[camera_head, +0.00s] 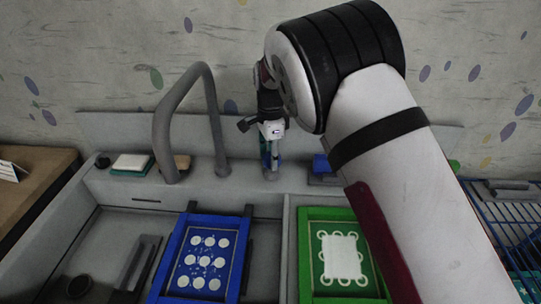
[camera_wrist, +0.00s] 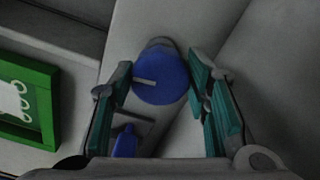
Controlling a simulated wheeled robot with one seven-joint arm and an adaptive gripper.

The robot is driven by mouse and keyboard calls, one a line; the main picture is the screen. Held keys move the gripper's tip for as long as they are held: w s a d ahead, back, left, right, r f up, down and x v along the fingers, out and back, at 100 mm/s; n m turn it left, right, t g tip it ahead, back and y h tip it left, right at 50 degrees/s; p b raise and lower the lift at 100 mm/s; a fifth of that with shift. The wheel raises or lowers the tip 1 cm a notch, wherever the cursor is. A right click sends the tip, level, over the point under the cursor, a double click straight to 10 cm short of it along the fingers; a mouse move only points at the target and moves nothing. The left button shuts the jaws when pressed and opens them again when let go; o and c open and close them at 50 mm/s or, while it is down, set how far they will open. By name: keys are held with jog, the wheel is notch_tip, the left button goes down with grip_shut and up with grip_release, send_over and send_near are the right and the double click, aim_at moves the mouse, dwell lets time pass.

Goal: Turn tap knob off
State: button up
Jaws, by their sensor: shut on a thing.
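The tap's grey curved spout (camera_head: 209,90) arches over the sink's back ledge in the head view. The tap knob (camera_wrist: 160,78) is a round blue disc with a short pale mark at its left side, seen in the wrist view. My gripper (camera_head: 271,157) reaches down from above at the back ledge, right of the spout. Its teal-padded fingers (camera_wrist: 162,90) stand on both sides of the knob, shut on it. In the head view the knob is mostly hidden by my gripper, above a short grey post (camera_head: 271,173).
A blue frame (camera_head: 179,248) with white dots and a green frame (camera_head: 308,252) with a white patch lie in front. A sponge (camera_head: 131,162) sits on the ledge at left. A blue item (camera_head: 321,164) stands close right of my gripper. A wire rack (camera_head: 508,222) is at right.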

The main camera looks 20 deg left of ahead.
jog(key=shift+m, duration=0.6)
jog(key=o, duration=1.2)
jog(key=shift+c, duration=0.2)
notch_tip(320, 180, up, 12)
